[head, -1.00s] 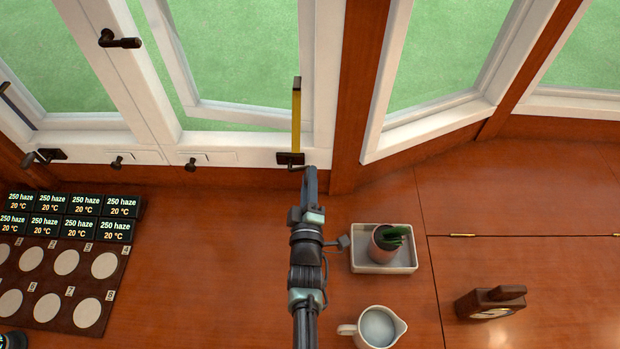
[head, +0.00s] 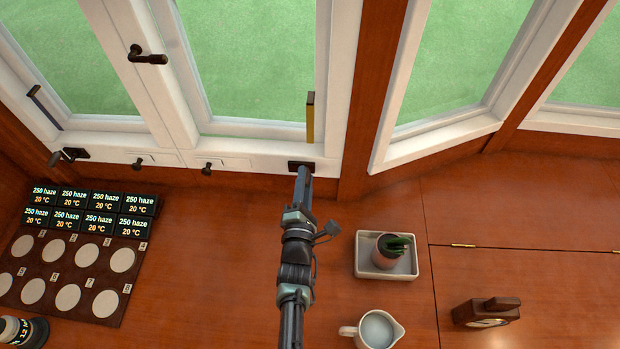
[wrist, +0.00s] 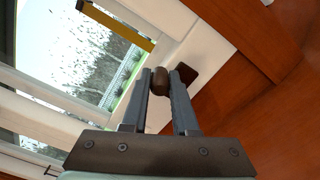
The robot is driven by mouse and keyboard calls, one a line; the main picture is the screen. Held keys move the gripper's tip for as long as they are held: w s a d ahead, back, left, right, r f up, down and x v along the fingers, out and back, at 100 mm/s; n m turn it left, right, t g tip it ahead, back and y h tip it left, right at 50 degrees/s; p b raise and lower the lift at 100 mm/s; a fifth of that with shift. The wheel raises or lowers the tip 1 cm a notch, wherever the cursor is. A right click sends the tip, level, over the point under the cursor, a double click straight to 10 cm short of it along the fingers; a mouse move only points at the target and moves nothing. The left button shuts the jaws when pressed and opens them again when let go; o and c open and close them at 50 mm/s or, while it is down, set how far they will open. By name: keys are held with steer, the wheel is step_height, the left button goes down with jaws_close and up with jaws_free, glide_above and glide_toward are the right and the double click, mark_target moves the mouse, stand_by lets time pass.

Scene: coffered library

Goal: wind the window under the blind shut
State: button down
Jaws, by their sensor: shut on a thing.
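The white casement window (head: 255,60) stands above the sill, its lower rail close to the frame; I cannot tell from the head view whether a gap is left. A yellow bar (head: 310,118) stands at its lower right corner and also shows in the wrist view (wrist: 140,35). Below it, a dark winder mount (head: 294,164) sits on the white sill. In the wrist view, my gripper (wrist: 160,80) is shut on the winder's brown knob (wrist: 158,88), beside the dark mount (wrist: 184,73). In the head view my gripper (head: 303,173) hides the crank. No blind is visible.
Another winder (head: 68,156) with a dark blue bar (head: 45,107) is at the left window. A window handle (head: 147,56) is on the post. A plant tray (head: 385,272), a white jug (head: 375,330) and a brown clock-like object (head: 487,312) stand right of my arm.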

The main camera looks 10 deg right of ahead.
steer(key=shift+w+a+r+n, duration=0.1)
steer(key=shift+a+n, duration=0.35)
steer(key=shift+n, duration=0.45)
steer(key=shift+w+a+r+n, duration=0.1)
steer(key=shift+a+n, duration=0.35)
steer(key=shift+n, duration=0.45)
steer(key=c, duration=0.7)
jaws_free()
steer(key=shift+f, duration=0.1)
steer(key=shift+s+p, duration=0.1)
steer(key=shift+p, duration=0.2)
steer(key=s+p, duration=0.2)
steer(key=s, duration=0.2)
steer(key=s+a+p, duration=0.1)
steer(key=s+p, duration=0.2)
steer(key=s, duration=0.1)
steer(key=s+a+p, duration=0.1)
steer(key=s+p, duration=0.1)
steer(key=s, duration=0.2)
steer(key=shift+s+a+p, duration=0.2)
steer(key=shift+s+p, duration=0.1)
steer(key=shift+p, duration=0.1)
